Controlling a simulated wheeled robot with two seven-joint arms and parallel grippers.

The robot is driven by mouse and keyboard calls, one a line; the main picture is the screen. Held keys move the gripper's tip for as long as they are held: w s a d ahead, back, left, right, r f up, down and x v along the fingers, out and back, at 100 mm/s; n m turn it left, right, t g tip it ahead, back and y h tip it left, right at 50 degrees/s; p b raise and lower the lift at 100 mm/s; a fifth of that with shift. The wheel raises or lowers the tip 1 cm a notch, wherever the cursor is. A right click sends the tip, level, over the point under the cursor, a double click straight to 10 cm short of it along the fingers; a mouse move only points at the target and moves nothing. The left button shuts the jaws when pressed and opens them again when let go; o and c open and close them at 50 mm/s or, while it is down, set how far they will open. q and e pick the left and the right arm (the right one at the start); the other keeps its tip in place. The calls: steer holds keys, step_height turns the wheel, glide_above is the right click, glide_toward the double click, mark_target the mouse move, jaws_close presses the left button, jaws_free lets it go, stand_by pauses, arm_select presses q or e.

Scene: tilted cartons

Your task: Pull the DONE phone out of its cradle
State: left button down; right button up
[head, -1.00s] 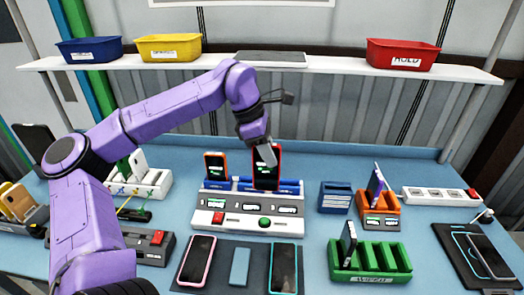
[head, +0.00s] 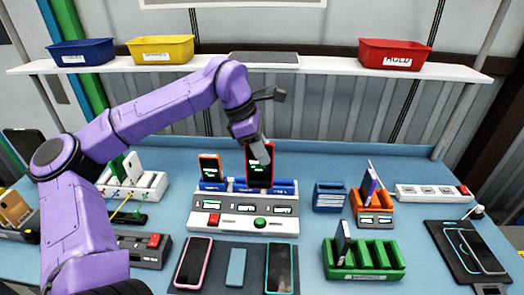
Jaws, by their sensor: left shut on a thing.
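A white charging cradle (head: 243,223) with blue slots along its back stands mid-table. A dark phone with a red edge (head: 260,177) and green marks on its screen is upright at the cradle's middle. My left gripper (head: 262,152) is shut on this phone's upper part, coming from above. The phone's lower end is at the blue slots; I cannot tell whether it is still seated. The screen words are too small to read. My right gripper is not in view.
A dark mat with a pink-edged phone (head: 193,262) and a teal-edged phone (head: 281,268) lies in front. A green rack (head: 366,272), an orange stand (head: 373,211) and a blue holder (head: 331,197) stand to the right. A shelf (head: 325,62) with bins runs behind.

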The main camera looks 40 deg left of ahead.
arm_select(q)
steer(key=shift+r, duration=0.15)
step_height(320, 180, up, 3)
steer(key=shift+f+p, duration=0.1)
steer(key=shift+p, duration=1.15)
step_height(320, 180, up, 2)
steer(key=shift+r+p, duration=0.1)
steer(key=shift+p, duration=0.35)
steer(key=shift+r, duration=1.2)
